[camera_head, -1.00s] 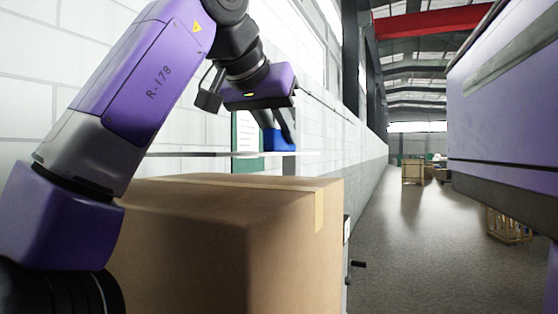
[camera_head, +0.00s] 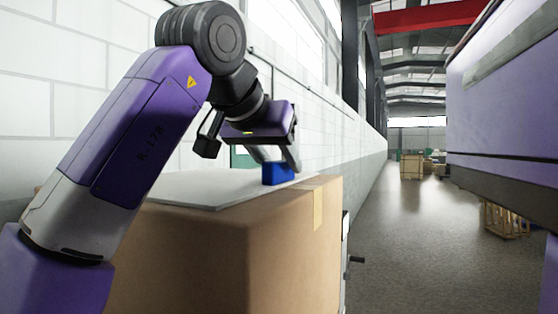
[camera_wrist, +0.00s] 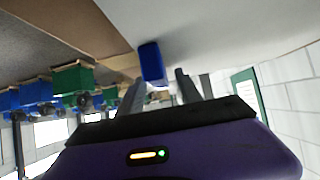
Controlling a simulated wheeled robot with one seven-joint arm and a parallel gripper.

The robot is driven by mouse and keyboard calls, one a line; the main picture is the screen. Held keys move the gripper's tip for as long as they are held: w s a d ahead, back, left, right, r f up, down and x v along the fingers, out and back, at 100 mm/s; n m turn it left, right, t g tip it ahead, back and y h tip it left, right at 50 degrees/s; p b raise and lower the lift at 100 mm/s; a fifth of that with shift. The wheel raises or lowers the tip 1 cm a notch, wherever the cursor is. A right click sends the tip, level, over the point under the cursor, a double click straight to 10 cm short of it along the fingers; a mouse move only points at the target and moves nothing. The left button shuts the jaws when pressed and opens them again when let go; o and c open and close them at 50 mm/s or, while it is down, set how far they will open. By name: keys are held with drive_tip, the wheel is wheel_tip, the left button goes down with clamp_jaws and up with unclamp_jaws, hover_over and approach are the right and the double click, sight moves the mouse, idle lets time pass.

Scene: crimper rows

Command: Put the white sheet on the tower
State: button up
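The white sheet (camera_head: 225,188) lies flat on top of the cardboard box tower (camera_head: 290,240), leaving a strip of cardboard bare at the right. A blue block (camera_head: 277,173) stands on the sheet near its far right part. In the wrist view the sheet (camera_wrist: 230,30) fills the top, with the blue block (camera_wrist: 152,62) against it and brown cardboard (camera_wrist: 65,20) at upper left. My gripper (camera_head: 285,158) is low over the block, with a finger to its right.
A white brick wall (camera_head: 60,90) runs close behind the tower. A purple body (camera_head: 505,115) stands at the right. The grey floor aisle (camera_head: 400,230) is clear, with wooden crates (camera_head: 411,167) farther off. Blue and green bins (camera_wrist: 72,78) show in the wrist view.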

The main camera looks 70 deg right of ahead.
drive_tip(key=b+v, duration=0.2)
drive_tip(key=v, duration=1)
drive_tip(key=shift+a, duration=0.1)
idle(0.4)
